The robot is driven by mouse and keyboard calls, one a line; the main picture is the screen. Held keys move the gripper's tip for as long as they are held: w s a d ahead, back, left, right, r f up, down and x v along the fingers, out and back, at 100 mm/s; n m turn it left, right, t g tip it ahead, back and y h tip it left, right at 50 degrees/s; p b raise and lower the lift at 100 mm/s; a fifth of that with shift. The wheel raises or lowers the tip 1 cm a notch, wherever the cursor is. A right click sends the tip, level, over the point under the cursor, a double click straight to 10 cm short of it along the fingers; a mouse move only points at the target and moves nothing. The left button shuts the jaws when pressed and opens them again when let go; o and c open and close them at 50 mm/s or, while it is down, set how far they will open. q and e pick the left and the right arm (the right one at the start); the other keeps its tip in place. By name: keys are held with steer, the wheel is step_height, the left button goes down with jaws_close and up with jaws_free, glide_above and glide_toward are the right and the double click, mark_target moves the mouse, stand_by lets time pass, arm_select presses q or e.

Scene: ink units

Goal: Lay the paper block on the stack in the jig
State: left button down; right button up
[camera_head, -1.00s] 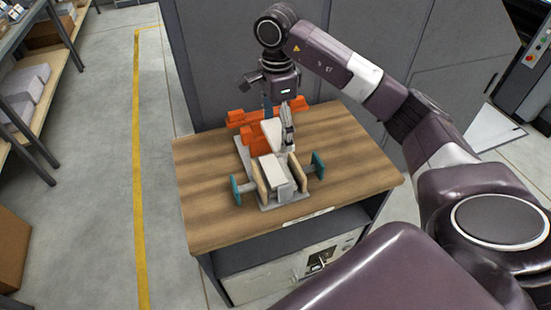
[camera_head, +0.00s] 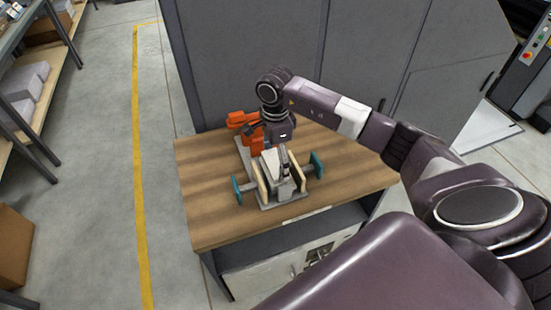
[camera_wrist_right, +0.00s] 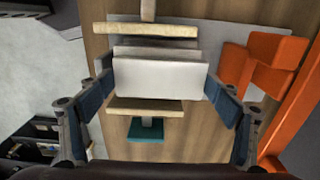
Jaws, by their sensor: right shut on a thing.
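My right gripper (camera_head: 284,162) is over the jig and shut on the white paper block (camera_wrist_right: 160,80), one finger at each end in the right wrist view. The block also shows in the head view (camera_head: 269,159), tilted and partly hidden by the gripper. The jig (camera_head: 262,185) has a grey base, two pale wooden cheeks and teal end pieces (camera_head: 236,190). The stack (camera_wrist_right: 155,51) shows between the cheeks, partly hidden by the block. I cannot tell whether block and stack touch. My left gripper is not in view.
Orange brackets (camera_head: 251,135) stand on the wooden table (camera_head: 212,205) behind the jig. A tall grey cabinet (camera_head: 245,55) rises behind the table. The table is clear to the left and right of the jig.

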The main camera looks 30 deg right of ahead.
steer(key=shift+f, duration=0.15)
steer(key=o, duration=1.2)
steer(key=shift+c, duration=0.2)
